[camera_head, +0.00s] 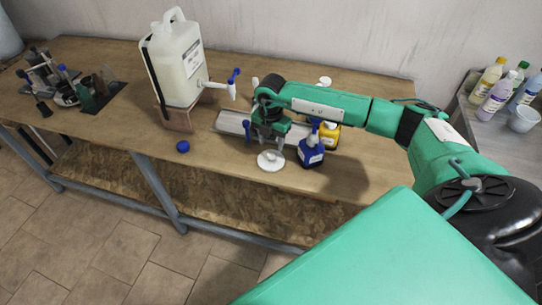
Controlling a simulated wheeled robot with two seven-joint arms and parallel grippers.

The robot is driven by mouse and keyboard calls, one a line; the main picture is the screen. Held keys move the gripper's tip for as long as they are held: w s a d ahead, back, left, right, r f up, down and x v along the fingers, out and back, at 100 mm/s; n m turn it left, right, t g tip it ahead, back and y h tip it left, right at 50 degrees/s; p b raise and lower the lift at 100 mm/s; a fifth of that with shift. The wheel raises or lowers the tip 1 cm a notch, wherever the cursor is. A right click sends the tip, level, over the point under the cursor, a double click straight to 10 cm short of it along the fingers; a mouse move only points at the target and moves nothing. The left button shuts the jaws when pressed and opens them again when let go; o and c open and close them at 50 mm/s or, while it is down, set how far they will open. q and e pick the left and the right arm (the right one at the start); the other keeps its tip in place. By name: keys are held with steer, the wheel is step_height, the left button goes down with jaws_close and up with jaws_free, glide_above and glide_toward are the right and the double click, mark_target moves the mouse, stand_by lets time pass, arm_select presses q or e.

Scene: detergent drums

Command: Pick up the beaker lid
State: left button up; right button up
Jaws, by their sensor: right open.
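A flat white round piece, which looks like the beaker lid (271,161), lies on the wooden table near its front edge. My right gripper (268,147) points down just above it, open, with nothing seen between its fingers. Whether the fingertips touch the lid is too small to tell. The gripper and wrist hide part of the table behind. My left gripper is not in view.
A blue bottle (311,152) stands close right of the gripper, with a yellow one (329,136) behind. A white jug (178,62) with a tap stands on a wooden block (176,119). A blue cap (183,147) lies left. Table right of the bottles is clear.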

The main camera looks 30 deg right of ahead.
mark_target(270, 154)
steer(key=shift+f+p, duration=0.5)
step_height(270, 154, down, 3)
steer(key=shift+a+f+p, duration=0.15)
steer(key=shift+f+p, duration=0.05)
steer(key=shift+p, duration=0.65)
steer(key=shift+f, duration=0.55)
steer(key=c, duration=1.1)
